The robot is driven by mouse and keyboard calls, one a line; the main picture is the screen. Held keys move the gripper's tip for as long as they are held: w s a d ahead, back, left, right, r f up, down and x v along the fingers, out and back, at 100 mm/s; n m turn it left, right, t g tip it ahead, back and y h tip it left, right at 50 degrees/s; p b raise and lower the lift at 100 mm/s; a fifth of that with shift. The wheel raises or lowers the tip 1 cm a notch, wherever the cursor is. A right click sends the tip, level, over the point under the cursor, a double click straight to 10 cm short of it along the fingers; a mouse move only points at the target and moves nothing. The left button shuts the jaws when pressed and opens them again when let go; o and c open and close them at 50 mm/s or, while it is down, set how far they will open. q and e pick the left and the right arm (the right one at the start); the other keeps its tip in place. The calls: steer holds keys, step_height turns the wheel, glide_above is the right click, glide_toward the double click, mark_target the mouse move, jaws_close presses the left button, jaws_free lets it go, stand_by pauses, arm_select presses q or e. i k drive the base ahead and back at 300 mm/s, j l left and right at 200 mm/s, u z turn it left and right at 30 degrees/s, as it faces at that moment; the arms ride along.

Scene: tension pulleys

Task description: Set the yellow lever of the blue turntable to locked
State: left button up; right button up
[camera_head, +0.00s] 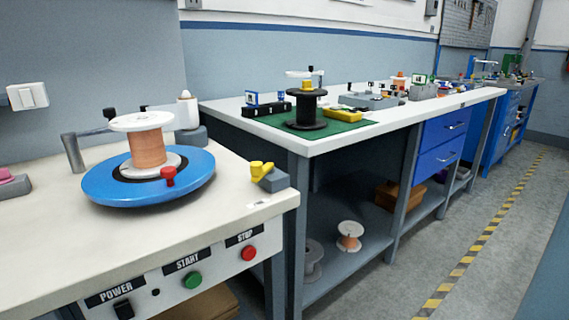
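The blue turntable (105,190) sits on the near bench at the left. A spool of copper-coloured wire (147,150) with white flanges stands on it, and a red knob (168,176) shows at its front edge. The yellow lever (259,169) is on a small grey block (273,180) at the bench's right corner, just right of the turntable. A small label lies on the bench in front of it; I cannot read the lever's setting from here. Neither of my grippers is in view.
The near bench's front panel (215,262) carries a black power switch (123,309), a green start button (192,280) and a red stop button (249,253). A second bench (335,140) with a black spool (306,108) stands behind. The floor at right is clear.

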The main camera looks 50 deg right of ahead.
mark_target(257, 172)
steer(key=z, duration=1.5)
